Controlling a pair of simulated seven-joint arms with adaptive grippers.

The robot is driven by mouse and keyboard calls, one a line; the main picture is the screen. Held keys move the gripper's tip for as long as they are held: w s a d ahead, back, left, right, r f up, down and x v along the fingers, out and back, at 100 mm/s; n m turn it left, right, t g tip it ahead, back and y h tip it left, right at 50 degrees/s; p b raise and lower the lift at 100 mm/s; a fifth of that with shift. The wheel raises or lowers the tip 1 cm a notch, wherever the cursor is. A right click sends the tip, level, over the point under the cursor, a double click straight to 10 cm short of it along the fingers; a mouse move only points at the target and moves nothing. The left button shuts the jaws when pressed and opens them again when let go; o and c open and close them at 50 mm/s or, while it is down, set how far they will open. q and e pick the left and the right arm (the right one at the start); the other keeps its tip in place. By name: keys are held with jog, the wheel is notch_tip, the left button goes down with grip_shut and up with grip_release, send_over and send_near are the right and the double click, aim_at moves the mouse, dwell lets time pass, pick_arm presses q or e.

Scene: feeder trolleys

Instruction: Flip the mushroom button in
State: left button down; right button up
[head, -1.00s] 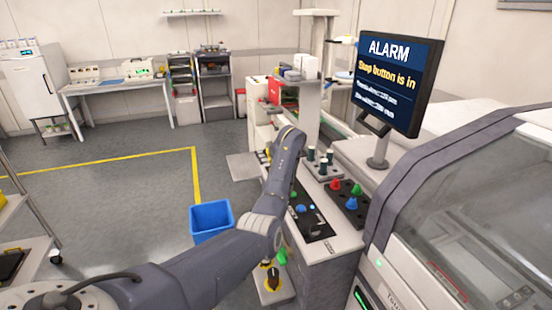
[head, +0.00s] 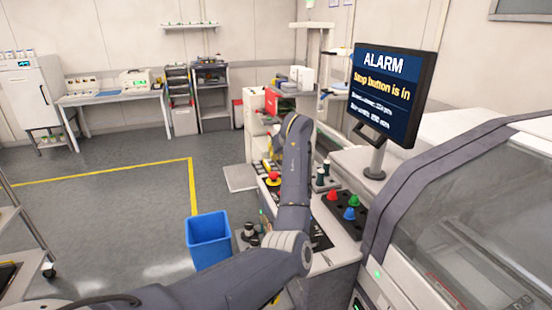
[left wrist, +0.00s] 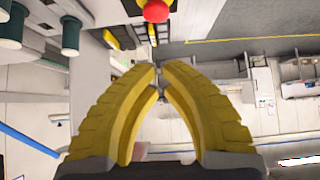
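The red mushroom button (head: 273,178) sits on a yellow base on the console, just left of my left forearm in the head view. A red knob (left wrist: 156,10), which looks like the same button, is cut by the top edge of the left wrist view, beyond the fingertips. My left gripper (left wrist: 160,72) has yellow fingers that converge with their tips together and nothing visible between them. The fingers are apart from the red knob. In the head view my forearm hides most of that gripper. My right gripper is in neither view.
A black panel (head: 340,207) with red, green and blue knobs lies right of my forearm. A monitor (head: 392,92) reads "ALARM, Stop button is in". A blue bin (head: 208,240) stands on the floor left of the console. Dark-green-topped posts (left wrist: 72,35) show in the left wrist view.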

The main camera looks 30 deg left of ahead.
pick_arm(q)
jog(key=shift+s+d+r, duration=0.25)
jog(key=shift+r, duration=0.1)
dwell(0.3)
